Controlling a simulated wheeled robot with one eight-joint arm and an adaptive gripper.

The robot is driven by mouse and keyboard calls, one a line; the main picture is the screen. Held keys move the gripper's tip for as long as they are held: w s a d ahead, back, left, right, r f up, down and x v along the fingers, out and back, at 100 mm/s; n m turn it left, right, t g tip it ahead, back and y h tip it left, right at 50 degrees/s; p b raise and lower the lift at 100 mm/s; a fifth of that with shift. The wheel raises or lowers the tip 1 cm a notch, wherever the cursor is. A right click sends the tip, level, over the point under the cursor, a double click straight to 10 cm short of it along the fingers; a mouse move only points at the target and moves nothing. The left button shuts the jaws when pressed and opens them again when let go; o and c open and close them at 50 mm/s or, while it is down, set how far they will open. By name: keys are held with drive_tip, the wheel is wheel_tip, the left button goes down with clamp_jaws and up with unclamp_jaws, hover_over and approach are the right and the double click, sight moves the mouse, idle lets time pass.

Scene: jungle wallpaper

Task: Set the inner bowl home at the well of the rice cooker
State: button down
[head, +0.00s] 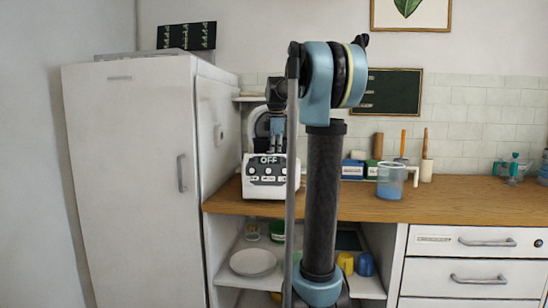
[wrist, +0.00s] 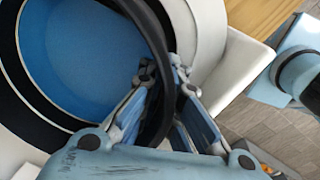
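The rice cooker (head: 265,178) is white, with OFF on its front panel, and stands on the wooden counter, partly behind my arm. Its white body (wrist: 208,30) also surrounds the bowl in the wrist view. The inner bowl (wrist: 85,50) is blue inside with a dark rim and lies over the cooker's opening; how deep it sits in the well cannot be told. My gripper (wrist: 164,75) has one finger on each side of the dark rim and appears shut on it. In the head view my gripper (head: 276,147) points down at the cooker, its fingertips unclear.
A tall white fridge (head: 130,180) stands left of the cooker. To the right on the counter (head: 450,205) are a clear blue-tinted jug (head: 390,181) and upright wooden tools (head: 427,165). The counter's front right is clear. A white plate (head: 253,262) lies on the shelf below.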

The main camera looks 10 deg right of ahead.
drive_tip(key=shift+f, duration=0.4)
idle(2.0)
drive_tip(key=shift+r, duration=0.35)
drive_tip(key=shift+f, duration=1.1)
idle(1.6)
drive_tip(key=shift+r, duration=0.3)
drive_tip(key=shift+r, duration=0.35)
drive_tip(key=shift+r, duration=0.55)
drive_tip(key=shift+f, duration=0.2)
idle(1.2)
